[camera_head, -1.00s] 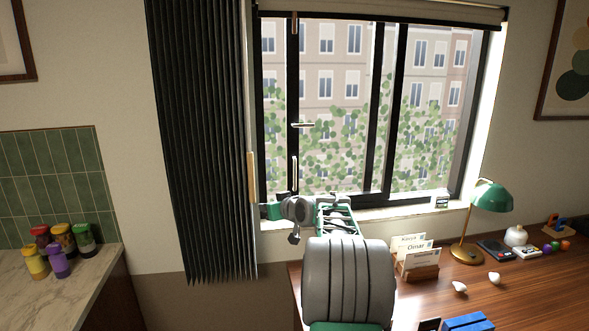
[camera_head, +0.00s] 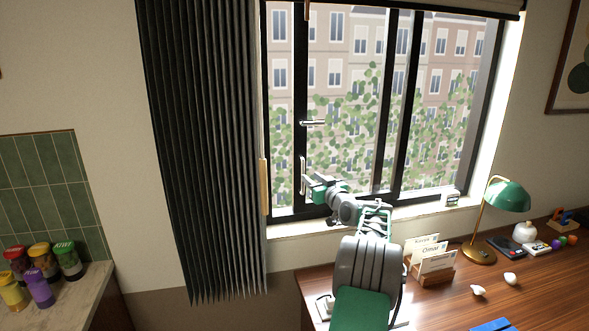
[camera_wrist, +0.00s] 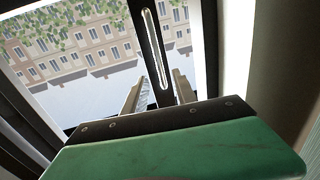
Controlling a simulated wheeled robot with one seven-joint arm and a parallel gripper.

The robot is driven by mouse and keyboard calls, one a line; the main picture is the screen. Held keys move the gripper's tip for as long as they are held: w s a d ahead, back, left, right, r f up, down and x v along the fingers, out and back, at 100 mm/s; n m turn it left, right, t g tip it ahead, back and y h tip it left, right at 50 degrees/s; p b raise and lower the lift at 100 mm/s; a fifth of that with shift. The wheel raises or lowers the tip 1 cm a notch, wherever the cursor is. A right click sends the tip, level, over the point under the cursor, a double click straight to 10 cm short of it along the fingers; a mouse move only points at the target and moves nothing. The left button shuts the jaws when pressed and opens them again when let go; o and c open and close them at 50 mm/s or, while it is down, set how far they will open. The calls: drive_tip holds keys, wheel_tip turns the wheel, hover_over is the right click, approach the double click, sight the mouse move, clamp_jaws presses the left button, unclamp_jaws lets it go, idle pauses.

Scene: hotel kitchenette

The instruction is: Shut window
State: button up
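The window has a black frame and several upright bars. A black sash stile (camera_head: 299,90) stands a short way right of the left jamb (camera_head: 267,110), with a strip of the outside showing between them. A pale upright pull handle (camera_head: 303,176) is on the stile's lower part; it also shows in the wrist view as a long slotted bar (camera_wrist: 158,50). A small lever (camera_head: 313,122) sits higher up. My gripper (camera_head: 310,184) is at the pull handle's lower end. In the wrist view my gripper (camera_wrist: 160,90) has its fingers apart, one either side of the stile; contact cannot be told.
A dark pleated curtain (camera_head: 195,150) hangs left of the window. The wooden desk (camera_head: 420,310) below holds a card holder (camera_head: 432,272), a green lamp (camera_head: 507,196) and small items. A small box (camera_head: 450,197) stands on the sill (camera_head: 415,211). Jars stand at far left.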

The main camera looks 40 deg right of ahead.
drive_tip(key=p, duration=0.3)
hover_over(303, 191)
drive_tip(key=shift+w+d, duration=0.2)
drive_tip(key=shift+w, duration=0.05)
clamp_jaws()
idle(1.2)
